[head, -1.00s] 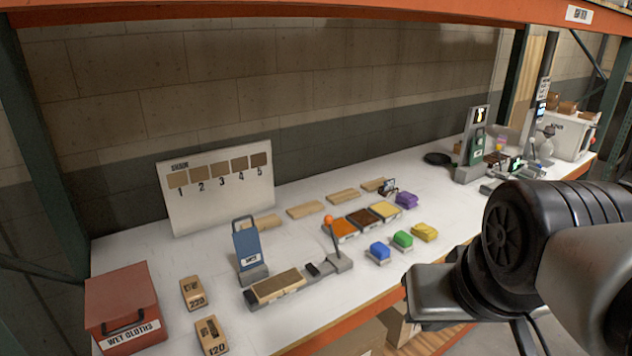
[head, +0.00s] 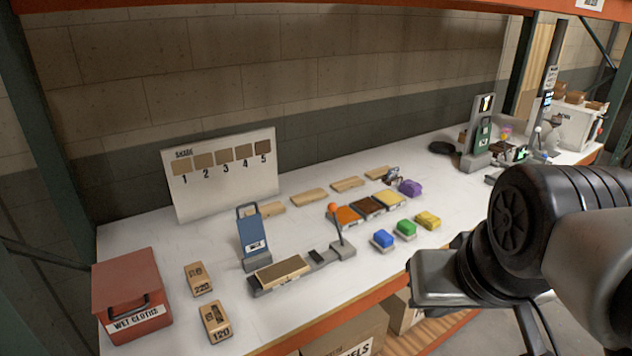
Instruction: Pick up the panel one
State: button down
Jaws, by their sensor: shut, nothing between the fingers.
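Several light wooden panels lie in a row along the back of the white bench. From left to right I see a partly hidden panel (head: 271,208), a second panel (head: 310,197), a third panel (head: 347,184) and a far panel (head: 377,173). No readable number shows on them, so I cannot tell which is panel one. Another wooden piece (head: 281,272) lies in a grey fixture (head: 262,289) near the front. My arm fills the right side of the view, in front of the bench. My gripper's fingers do not show.
A shade board (head: 222,200) stands at the back left. A blue upright holder (head: 252,232) and an orange-knobbed lever (head: 335,212) rise before the panels. Blue, green and yellow blocks (head: 428,220) sit near the front edge. A red bin (head: 128,285) stands at left.

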aim_at(273, 274)
jog(key=i+u, duration=0.15)
jog(key=u, duration=0.25)
jog(key=i+u, duration=0.15)
jog(key=u, duration=0.25)
jog(key=i+u, duration=0.15)
jog(key=u, duration=0.25)
